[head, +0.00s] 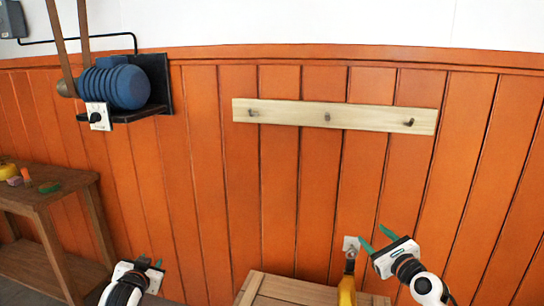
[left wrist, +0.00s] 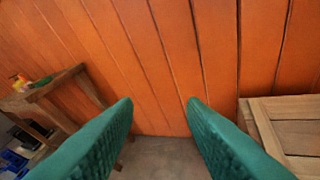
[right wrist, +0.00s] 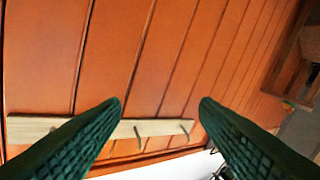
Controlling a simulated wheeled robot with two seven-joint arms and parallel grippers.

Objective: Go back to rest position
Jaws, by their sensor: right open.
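My left gripper (head: 153,260) is low at the left of the head view, in front of the orange wall. In the left wrist view its two green fingers (left wrist: 161,102) are apart with nothing between them. My right gripper (head: 376,238) is low at the right of the head view, tilted up to the left. In the right wrist view its green fingers (right wrist: 160,102) are spread and empty, facing the orange wall and the pale peg rail (right wrist: 115,130).
The peg rail (head: 280,111) hangs empty on the wall. A blue motor (head: 118,86) sits on a wall shelf. A wooden bench (head: 66,183) with small items stands left. A wooden crate (head: 290,290) and a yellow-handled object (head: 347,290) are near my right gripper.

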